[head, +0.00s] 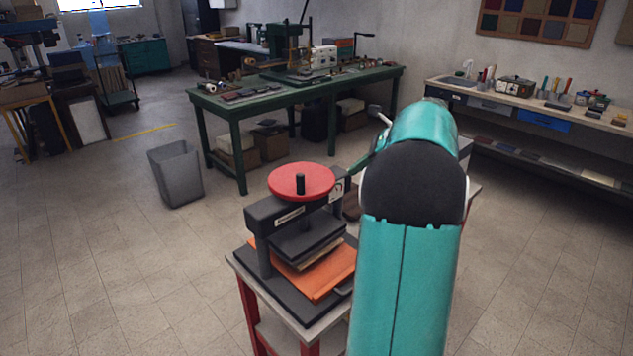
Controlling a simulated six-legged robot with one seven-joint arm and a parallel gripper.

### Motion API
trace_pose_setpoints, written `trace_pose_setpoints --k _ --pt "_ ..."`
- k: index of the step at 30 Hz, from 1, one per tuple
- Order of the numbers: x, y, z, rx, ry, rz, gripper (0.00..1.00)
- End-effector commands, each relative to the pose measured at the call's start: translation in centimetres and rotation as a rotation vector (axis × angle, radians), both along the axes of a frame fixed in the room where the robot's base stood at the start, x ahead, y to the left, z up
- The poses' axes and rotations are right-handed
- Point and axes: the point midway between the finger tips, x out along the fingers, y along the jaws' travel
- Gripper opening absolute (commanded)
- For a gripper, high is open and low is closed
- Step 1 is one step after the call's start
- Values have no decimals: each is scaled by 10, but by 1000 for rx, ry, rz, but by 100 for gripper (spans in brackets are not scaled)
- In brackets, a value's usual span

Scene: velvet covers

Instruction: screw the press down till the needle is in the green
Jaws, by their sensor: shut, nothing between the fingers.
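The press (272,215) is a black bench-top frame on a small stand, in the lower middle of the head view. Its red round handwheel (292,180) lies flat on top, with a black upright knob on it. A small white dial (337,190) with some red shows at the frame's right; its needle is too small to read. Under the black platen (305,238) lies a thin stack with pale edges, above an orange sheet (328,278). My teal arm rises right of the press and covers part of its right side. My gripper is not visible.
The stand (249,292) has red legs and a grey top. A grey bin (175,172) stands behind it to the left. A long green table (235,110) with tools is farther back, and a workbench (497,102) runs along the right wall.

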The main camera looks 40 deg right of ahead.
Motion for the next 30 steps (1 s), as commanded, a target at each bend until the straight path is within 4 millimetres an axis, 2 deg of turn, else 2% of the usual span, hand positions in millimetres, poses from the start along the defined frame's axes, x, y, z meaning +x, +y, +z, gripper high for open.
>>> trace_pose_setpoints --k 5,18,24,30 --pt "8 5 -12 2 0 -3 0" --pt "58 37 -72 2 2 -3 0" --pt "83 53 -70 -1 0 -1 0" --pt "91 58 -70 -1 0 -2 0"
